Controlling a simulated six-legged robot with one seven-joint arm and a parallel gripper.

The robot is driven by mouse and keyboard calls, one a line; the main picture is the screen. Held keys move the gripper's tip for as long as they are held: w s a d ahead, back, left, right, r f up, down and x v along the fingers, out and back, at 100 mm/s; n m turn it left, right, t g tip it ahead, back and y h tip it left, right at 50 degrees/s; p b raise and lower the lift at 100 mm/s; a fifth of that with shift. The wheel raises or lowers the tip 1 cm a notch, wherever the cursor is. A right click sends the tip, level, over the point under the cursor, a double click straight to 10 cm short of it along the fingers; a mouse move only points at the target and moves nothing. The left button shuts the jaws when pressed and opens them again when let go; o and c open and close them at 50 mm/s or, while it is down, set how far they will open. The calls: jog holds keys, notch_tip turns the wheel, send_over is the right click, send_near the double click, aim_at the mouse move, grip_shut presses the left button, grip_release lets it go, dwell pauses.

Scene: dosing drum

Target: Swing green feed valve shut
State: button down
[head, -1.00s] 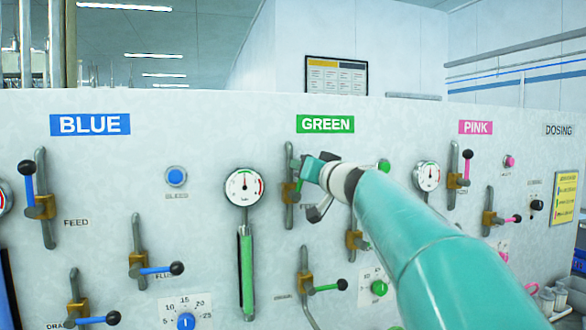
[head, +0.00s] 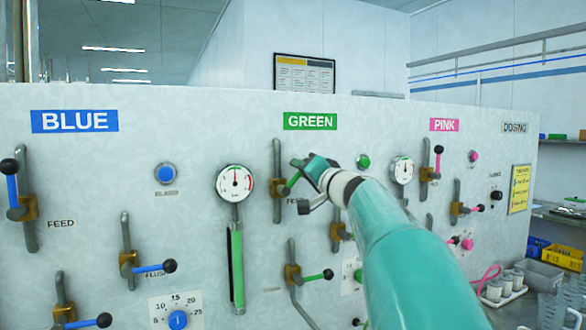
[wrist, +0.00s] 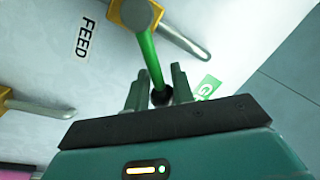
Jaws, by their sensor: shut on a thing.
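The green feed valve has a brass body (head: 277,187) on a grey vertical pipe below the GREEN sign (head: 310,121). Its green lever (head: 292,182) tilts up and to the right from the body. The green lever (wrist: 151,60) and its black knob (wrist: 161,96) also show in the wrist view. My gripper (head: 305,166) is shut on the lever's knob end, with a finger on either side in the wrist view (wrist: 157,88). In the head view my gripper hides the knob.
A round gauge (head: 235,184) is left of the valve, and a green button (head: 363,161) is to the right. Another green-lever valve (head: 293,276) sits below. Blue valves (head: 30,207) are at left, pink ones (head: 427,174) at right.

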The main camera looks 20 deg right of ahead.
jog(key=shift+s+d+f+m+t+h, duration=0.15)
jog(key=shift+d+f+m+h, duration=0.55)
jog(key=shift+m, duration=1.15)
jog(key=shift+w+d+f+m+t+h, duration=0.1)
jog(key=shift+d+f+m+h, duration=0.25)
jog(key=shift+f+m, duration=1.05)
jog(key=shift+s+d+f+m+t+h, duration=0.15)
jog(key=shift+d+f+m+h, duration=0.3)
jog(key=shift+m, duration=1.8)
jog(key=shift+w, duration=0.1)
jog(key=c, duration=1.5)
grip_release()
jog(key=shift+c, duration=0.2)
jog(key=o, duration=0.4)
jog(key=shift+d, duration=0.15)
jog(key=shift+c, duration=0.2)
jog(key=shift+a, duration=0.4)
jog(key=s+f, duration=0.2)
jog(key=s, duration=1.1)
jog(key=shift+s+f, duration=0.2)
jog(key=shift+f, duration=0.1)
